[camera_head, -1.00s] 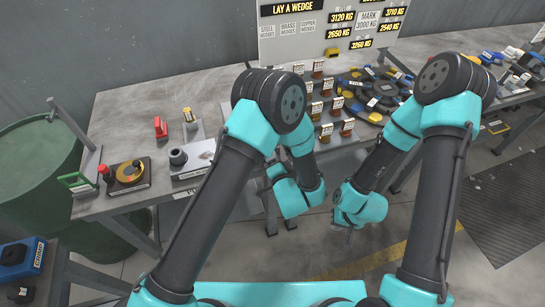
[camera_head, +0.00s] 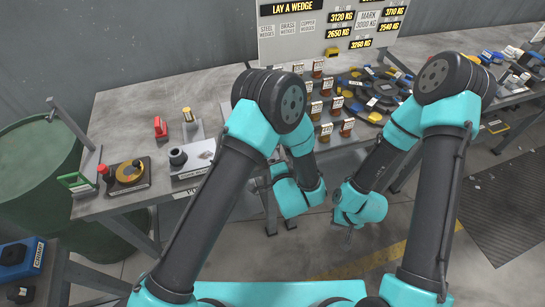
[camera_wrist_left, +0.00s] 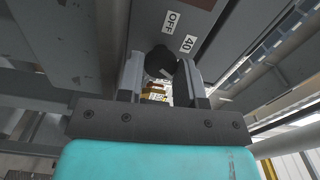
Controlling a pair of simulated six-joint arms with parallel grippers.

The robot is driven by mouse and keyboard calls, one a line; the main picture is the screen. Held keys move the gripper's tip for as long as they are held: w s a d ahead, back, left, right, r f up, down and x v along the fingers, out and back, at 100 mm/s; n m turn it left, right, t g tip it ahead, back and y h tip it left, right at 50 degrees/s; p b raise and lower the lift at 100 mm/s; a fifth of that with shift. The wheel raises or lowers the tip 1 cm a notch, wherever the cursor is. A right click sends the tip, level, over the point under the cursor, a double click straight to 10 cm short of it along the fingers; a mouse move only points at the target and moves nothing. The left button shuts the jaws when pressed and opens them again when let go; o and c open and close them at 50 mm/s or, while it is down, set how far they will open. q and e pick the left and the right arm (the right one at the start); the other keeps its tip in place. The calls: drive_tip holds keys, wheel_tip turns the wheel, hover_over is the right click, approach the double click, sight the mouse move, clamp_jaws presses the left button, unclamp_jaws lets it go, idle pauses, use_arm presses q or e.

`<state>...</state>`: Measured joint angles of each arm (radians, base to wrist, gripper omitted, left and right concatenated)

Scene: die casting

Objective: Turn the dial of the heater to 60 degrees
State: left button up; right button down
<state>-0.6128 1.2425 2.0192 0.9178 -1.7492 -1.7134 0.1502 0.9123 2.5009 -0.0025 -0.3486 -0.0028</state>
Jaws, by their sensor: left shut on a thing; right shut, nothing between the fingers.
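The heater's dial is a dark round knob (camera_wrist_left: 160,62) in the left wrist view, with a pale mark on it. White labels reading OFF (camera_wrist_left: 171,22) and 40 (camera_wrist_left: 188,43) sit beside it on a dark panel (camera_wrist_left: 196,4). My left gripper (camera_wrist_left: 160,72) is shut on the knob, one finger on each side. No 60 label is visible. In the head view the left fingers and the dial are hidden behind my arm and the table. My right gripper (camera_head: 349,236) hangs low in front of the table, shut and empty; its fingers look small there.
A sign board (camera_head: 290,48) stands behind. A green barrel (camera_head: 35,165) is at the left. The floor between the arms is clear.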

use_arm(q)
drive_tip(key=o, duration=0.9)
drive_tip(key=shift+s, duration=0.15)
drive_tip(key=v, duration=0.7)
drive_tip(key=shift+s, duration=0.35)
